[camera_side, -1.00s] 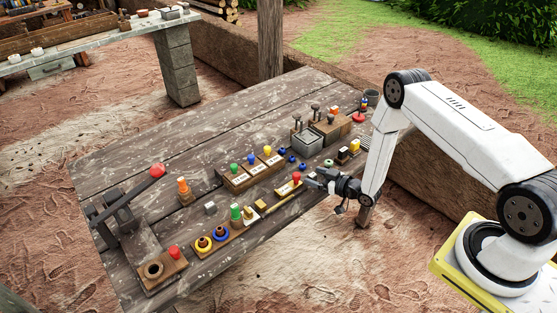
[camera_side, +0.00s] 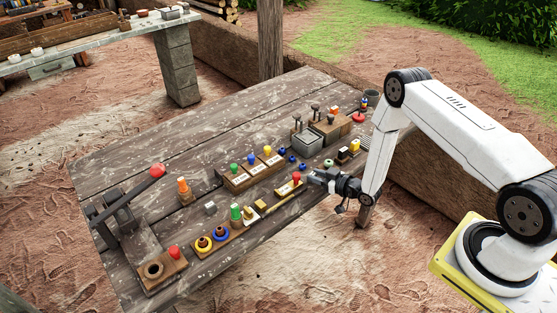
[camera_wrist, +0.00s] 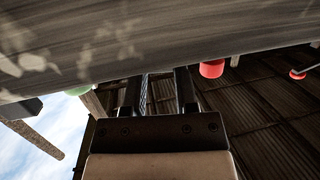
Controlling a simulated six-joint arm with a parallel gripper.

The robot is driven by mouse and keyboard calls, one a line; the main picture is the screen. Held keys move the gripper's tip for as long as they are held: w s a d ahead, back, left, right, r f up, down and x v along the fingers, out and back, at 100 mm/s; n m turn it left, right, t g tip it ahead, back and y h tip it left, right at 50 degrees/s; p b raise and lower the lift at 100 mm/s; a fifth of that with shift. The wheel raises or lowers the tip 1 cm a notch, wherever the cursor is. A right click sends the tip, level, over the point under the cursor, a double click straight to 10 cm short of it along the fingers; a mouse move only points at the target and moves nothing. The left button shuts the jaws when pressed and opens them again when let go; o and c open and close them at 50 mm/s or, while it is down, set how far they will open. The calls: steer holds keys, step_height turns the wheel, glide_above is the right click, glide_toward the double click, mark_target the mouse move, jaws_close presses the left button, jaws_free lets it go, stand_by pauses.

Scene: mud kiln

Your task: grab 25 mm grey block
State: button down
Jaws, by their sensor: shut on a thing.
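A small grey block (camera_side: 210,208) sits on the wooden table (camera_side: 130,165) in the side view, left of the middle, apart from my gripper. My gripper (camera_side: 312,177) is low at the table's front edge, well to the right of that block, close to a red-topped piece (camera_side: 296,177). In the wrist view my gripper's two fingers (camera_wrist: 158,78) stand a gap apart, their tips running to a large grey-brown, wood-grained surface (camera_wrist: 120,45). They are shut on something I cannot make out.
A green piece (camera_wrist: 76,91) and a red piece (camera_wrist: 212,69) show on either side of the fingers in the wrist view. A rack with coloured knobs (camera_side: 252,172), a grey box (camera_side: 307,143) and a lever (camera_side: 128,190) stand on the table. Its back left is clear.

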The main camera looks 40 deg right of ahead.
steer(key=shift+r, duration=0.9)
steer(key=s+a+r, duration=0.2)
steer(key=s+r, duration=0.9)
steer(key=s, duration=0.3)
steer(key=shift+w, duration=0.1)
